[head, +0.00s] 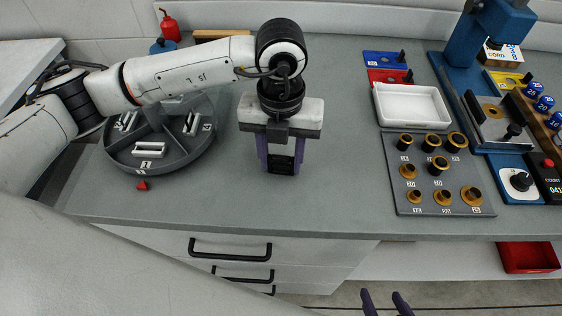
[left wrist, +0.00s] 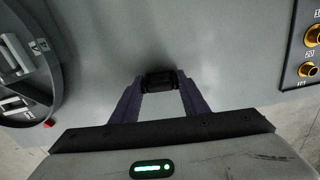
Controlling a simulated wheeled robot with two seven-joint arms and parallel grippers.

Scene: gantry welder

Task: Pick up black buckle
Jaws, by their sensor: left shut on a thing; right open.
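The black buckle (head: 281,164) is a small dark block between the purple fingers of my left gripper (head: 281,160), over the middle of the grey counter. In the left wrist view the buckle (left wrist: 160,80) sits between the tips of the left gripper's fingers (left wrist: 160,85), which are shut on it. I cannot tell whether it touches the counter. My right gripper (head: 386,301) shows only its purple fingertips at the bottom edge of the head view, apart, open and empty, in front of the counter.
A round grey divided tray (head: 160,165) with white pieces stands left, a red marker (head: 143,185) beside it. At right are a white tray (head: 412,106), a grey board (head: 440,208) with several gold-and-black parts and a blue machine (head: 470,55). The counter around the left gripper is clear.

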